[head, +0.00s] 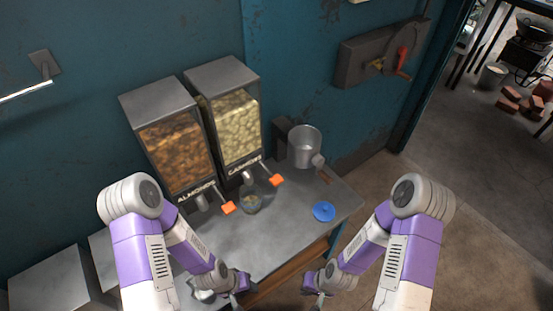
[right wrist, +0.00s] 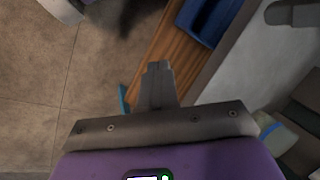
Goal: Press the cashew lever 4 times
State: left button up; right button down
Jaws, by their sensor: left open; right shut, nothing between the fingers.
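The cashew dispenser (head: 236,128) stands on the grey counter against the wall, full of pale nuts. Its orange-tipped cashew lever (head: 277,180) sticks out at the lower right. A small glass bowl (head: 250,203) sits below its spout. The almond dispenser (head: 176,150) is on its left, with its own orange-tipped lever (head: 228,208). My left gripper (head: 240,283) is open near the counter's front edge, below the levers. My right gripper (head: 318,294) is shut and empty, off the counter's front edge; its shut fingers show in the right wrist view (right wrist: 157,85). Neither gripper touches a lever.
A dark wall box with a red handle (head: 403,62) hangs above. The counter (head: 275,235) is clear in front of the bowl.

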jog(key=s, duration=0.1)
notch_tip(320, 180, up, 33)
jog(key=m+t+y+p, duration=0.3)
jog(key=m+t+p, duration=0.35)
jog(key=m, duration=0.85)
send_over(278, 181)
pick_arm(q)
notch_tip(278, 181, up, 7)
jog(key=shift+s, duration=0.45)
pick_arm(e)
jog(key=shift+g, duration=0.35)
jog(key=shift+f, duration=0.15)
pick_arm(q)
notch_tip(278, 181, down, 6)
jog(key=b, duration=0.6)
jog(key=shift+f, duration=0.2)
pick_arm(e)
notch_tip(278, 181, down, 9)
jog(key=shift+r, duration=0.15)
pick_arm(q)
jog(key=shift+f, duration=0.1)
jog(key=shift+f+b, duration=0.25)
jog(key=shift+b, duration=0.15)
pick_arm(e)
jog(key=shift+f, duration=0.4)
